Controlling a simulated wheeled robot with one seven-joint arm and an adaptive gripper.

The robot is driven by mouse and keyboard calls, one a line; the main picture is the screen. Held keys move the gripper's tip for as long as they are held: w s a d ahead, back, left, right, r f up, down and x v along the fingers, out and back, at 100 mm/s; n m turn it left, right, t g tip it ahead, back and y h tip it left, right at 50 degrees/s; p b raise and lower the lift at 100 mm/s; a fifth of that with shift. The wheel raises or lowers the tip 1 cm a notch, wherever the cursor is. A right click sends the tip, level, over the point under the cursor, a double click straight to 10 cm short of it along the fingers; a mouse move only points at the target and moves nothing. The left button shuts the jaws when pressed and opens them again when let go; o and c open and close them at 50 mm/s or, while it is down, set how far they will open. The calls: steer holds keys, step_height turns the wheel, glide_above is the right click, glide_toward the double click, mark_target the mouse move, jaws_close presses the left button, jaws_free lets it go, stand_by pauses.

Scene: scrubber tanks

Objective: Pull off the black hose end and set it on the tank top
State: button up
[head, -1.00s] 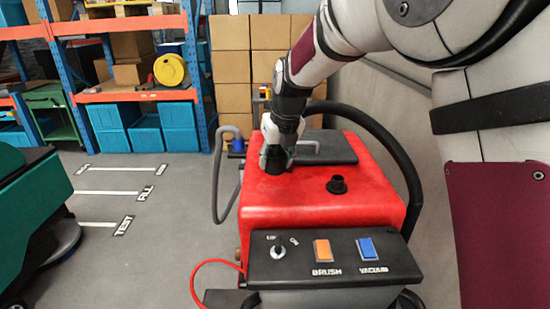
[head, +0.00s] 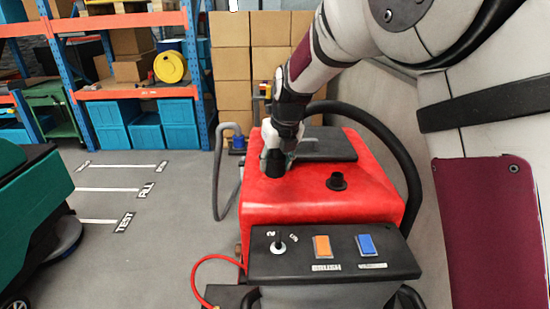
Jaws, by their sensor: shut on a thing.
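The red tank (head: 360,210) stands in front of me, with a dark lid panel (head: 330,147) on its far part. My gripper (head: 273,160) is at the left part of the tank top, pointing down, and is shut on a dark cylindrical piece that appears to be the black hose end (head: 274,167). Its lower edge is at or very close to the red surface; I cannot tell whether it touches.
A control panel (head: 330,263) with orange and blue switches is at the tank's front. A grey hose (head: 217,185) with a blue end hangs at the left, and a red cable (head: 203,268) below. A green machine (head: 35,210) is far left. The tank top's front is clear.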

steer(key=shift+f, duration=3.3)
steer(key=o, duration=1.8)
steer(key=shift+r+p, duration=1.3)
steer(key=shift+r, duration=2.7)
